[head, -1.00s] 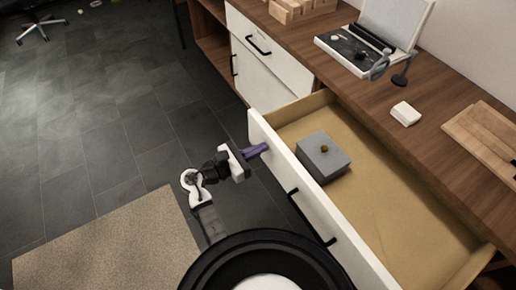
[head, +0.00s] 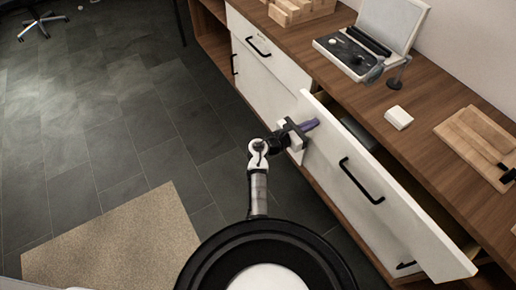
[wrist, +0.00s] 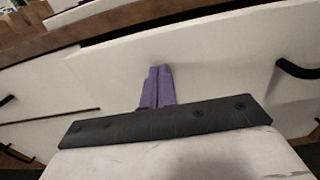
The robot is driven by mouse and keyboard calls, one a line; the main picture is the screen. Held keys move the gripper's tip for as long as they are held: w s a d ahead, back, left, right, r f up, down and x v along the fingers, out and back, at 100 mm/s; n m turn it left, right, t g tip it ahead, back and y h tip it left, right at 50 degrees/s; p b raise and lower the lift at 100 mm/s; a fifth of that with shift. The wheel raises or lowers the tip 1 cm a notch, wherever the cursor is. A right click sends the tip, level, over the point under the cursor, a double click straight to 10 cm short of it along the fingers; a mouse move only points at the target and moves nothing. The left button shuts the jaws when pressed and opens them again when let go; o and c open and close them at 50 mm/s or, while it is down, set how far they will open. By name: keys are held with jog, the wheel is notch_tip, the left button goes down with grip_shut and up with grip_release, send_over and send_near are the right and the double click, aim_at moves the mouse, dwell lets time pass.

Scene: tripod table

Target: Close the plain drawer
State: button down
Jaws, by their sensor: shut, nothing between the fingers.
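The plain drawer (head: 385,196) has a white front with a black bar handle (head: 361,181). In the head view it stands out a little from the desk, with a dark gap behind its top edge. A sliver of the grey box (head: 358,132) shows inside; the rest of the inside is hidden by the front. My gripper (head: 311,125), with purple fingers, is shut and empty at the upper left part of the drawer front. In the wrist view the shut fingers (wrist: 158,88) point at the white front (wrist: 215,68) and seem to touch it. The handle (wrist: 297,69) is to their right.
The wooden desk top (head: 425,105) holds an open case (head: 362,45), a small white block (head: 398,118), a wooden board (head: 478,143) and wooden blocks (head: 292,12). Another closed white drawer (head: 257,43) is at the left. A beige rug (head: 115,245) lies on open dark floor.

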aim_at(330, 115)
jog(key=x, duration=0.8)
jog(key=shift+b, duration=0.3)
jog(key=shift+w+r, duration=0.1)
jog(key=shift+r, duration=0.05)
jog(key=shift+d+r, duration=0.15)
